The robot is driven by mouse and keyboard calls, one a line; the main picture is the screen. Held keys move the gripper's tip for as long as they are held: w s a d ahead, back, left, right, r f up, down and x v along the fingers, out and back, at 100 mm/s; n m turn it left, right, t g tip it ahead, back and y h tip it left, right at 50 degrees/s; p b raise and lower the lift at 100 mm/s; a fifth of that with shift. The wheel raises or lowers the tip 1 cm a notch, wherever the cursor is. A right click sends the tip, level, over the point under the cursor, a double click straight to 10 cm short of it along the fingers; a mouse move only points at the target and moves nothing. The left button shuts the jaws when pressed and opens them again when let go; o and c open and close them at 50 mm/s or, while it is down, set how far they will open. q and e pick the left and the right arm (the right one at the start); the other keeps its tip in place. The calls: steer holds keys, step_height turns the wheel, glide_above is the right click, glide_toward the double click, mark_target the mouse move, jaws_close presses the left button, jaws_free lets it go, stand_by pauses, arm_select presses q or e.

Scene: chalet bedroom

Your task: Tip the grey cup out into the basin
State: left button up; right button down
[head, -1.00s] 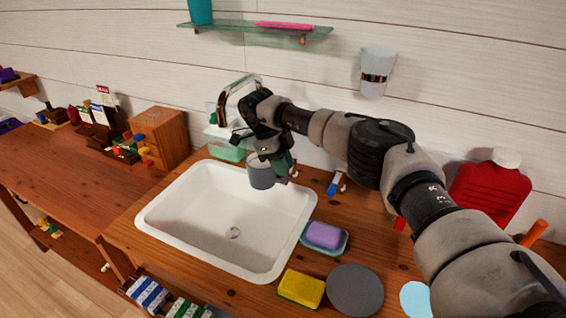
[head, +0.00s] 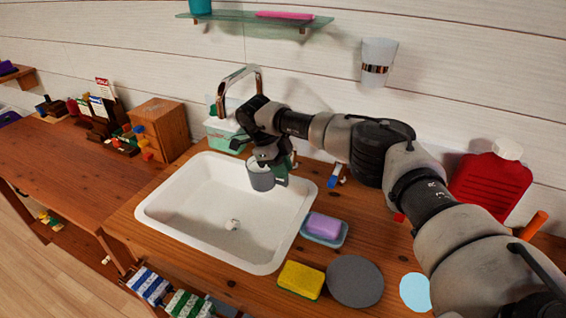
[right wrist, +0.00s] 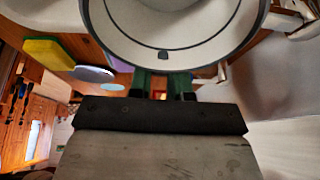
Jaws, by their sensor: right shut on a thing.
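The grey cup (head: 262,180) is held over the back right part of the white basin (head: 160,228), clear of its floor. My right gripper (head: 282,168) is shut on the cup at its right side. The cup looks close to upright, perhaps slightly tilted; its contents cannot be made out in the head view. In the right wrist view the cup's grey rim (right wrist: 165,68) fills the top, beyond my green fingers (right wrist: 165,84). A small pale shape (head: 233,224) shows at the basin's drain; I cannot tell what it is. My left gripper is not in view.
A purple soap in a dish (head: 324,228), a yellow sponge (head: 301,280) and a grey disc (head: 355,282) lie right of the basin. The faucet (head: 240,84) and a green-white box (head: 226,134) stand behind it. A red jug (head: 490,182) stands at right.

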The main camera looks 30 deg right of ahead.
steer(key=shift+f+h+b, duration=0.5)
steer(key=shift+f+b, duration=0.55)
steer(key=shift+f, duration=2.2)
steer(key=s+a+r+m+t+h+p, duration=0.5)
steer(key=s+a+t+h+p, duration=0.3)
steer(key=h+p, duration=0.7)
steer(key=shift+a+r+m+t+p, duration=0.3)
steer(key=shift+a+r+t+p, duration=0.25)
steer(key=shift+p, duration=1.65)
